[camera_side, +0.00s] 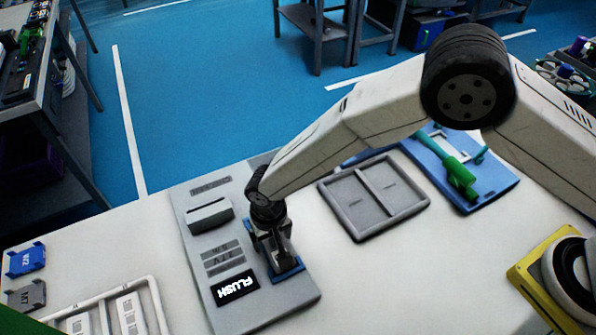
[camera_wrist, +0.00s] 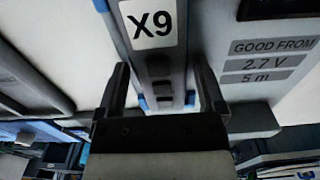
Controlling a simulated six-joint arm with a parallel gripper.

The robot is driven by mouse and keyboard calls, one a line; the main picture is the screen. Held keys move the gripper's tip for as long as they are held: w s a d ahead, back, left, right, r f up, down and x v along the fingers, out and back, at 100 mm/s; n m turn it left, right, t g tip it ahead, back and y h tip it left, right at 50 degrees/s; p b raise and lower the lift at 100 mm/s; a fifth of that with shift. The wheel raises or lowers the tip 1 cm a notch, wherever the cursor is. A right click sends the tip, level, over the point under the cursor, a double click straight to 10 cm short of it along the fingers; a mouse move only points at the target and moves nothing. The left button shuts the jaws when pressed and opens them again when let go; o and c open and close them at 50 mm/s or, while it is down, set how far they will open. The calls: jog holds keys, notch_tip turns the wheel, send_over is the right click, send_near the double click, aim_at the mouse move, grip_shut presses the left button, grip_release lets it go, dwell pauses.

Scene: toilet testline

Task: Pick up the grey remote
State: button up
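The grey remote (camera_wrist: 160,75) shows in the wrist view with a white X9 label and dark buttons. It lies in a blue cradle on the grey test panel (camera_side: 250,312). In the side view the cradle (camera_side: 289,273) shows beneath my gripper (camera_side: 273,250), which mostly hides the remote. My gripper (camera_wrist: 162,75) is open in the wrist view. Its two dark fingers stand either side of the remote, with a narrow gap showing at the right finger. Whether the left finger touches it I cannot tell.
The panel has a display reading FLUSH (camera_side: 235,288) and a raised grey block (camera_side: 210,215). A grey two-compartment tray (camera_side: 431,203) and a blue tray (camera_side: 500,195) with a green tool lie right. A white tray (camera_side: 155,298) and blocks marked W2 (camera_side: 25,259) and M7 (camera_side: 26,295) lie left.

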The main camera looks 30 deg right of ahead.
grip_shut()
jog(key=shift+r, duration=0.15)
jog(key=shift+r, duration=0.7)
jog(key=s+d+r, duration=0.8)
jog(key=s+r, duration=0.3)
jog(key=shift+s+r, duration=0.15)
jog(key=shift+s, duration=0.05)
dwell(0.4)
